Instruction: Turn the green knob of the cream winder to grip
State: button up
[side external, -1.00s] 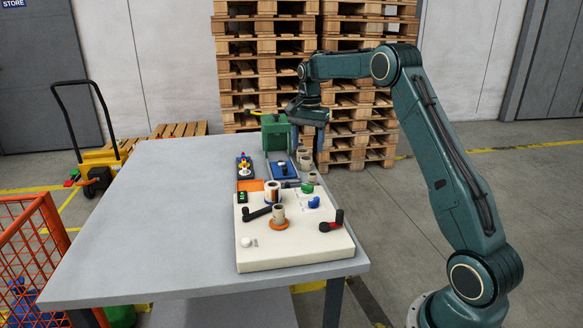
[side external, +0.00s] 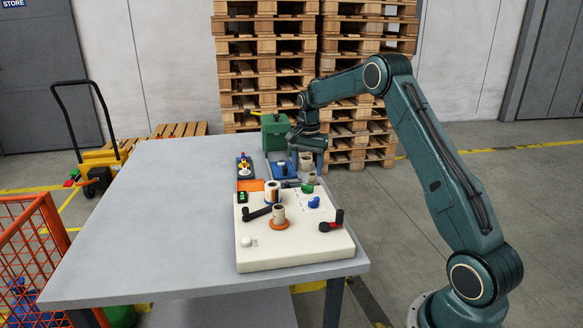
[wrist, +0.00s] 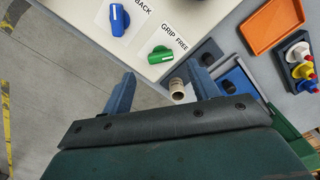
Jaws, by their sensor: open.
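The cream winder (side external: 300,258) is a flat box on the grey table; its panel fills the top of the wrist view (wrist: 205,15). The green knob (side external: 307,188) is at its far right corner. In the wrist view the green knob (wrist: 160,55) lies beside the printed words GRIP and FREE, with a pale mark on its top; I cannot tell which word it points to. My gripper (side external: 308,145) is above and beyond the winder's far end. In the wrist view my gripper (wrist: 160,70) is open and empty, its fingertips apart, the knob just ahead between them in the picture.
A blue knob (wrist: 119,20) sits near the green one. Cream cores (wrist: 178,90) stand beyond the winder, below my gripper. An orange tray (wrist: 272,22) and coloured pegs (side external: 244,167) lie nearby. A black crank (side external: 257,213) and a red-handled lever (side external: 332,222) rise from the winder.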

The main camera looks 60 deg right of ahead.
aim_at(307, 186)
jog(key=shift+f, duration=3.05)
jog(key=c, duration=1)
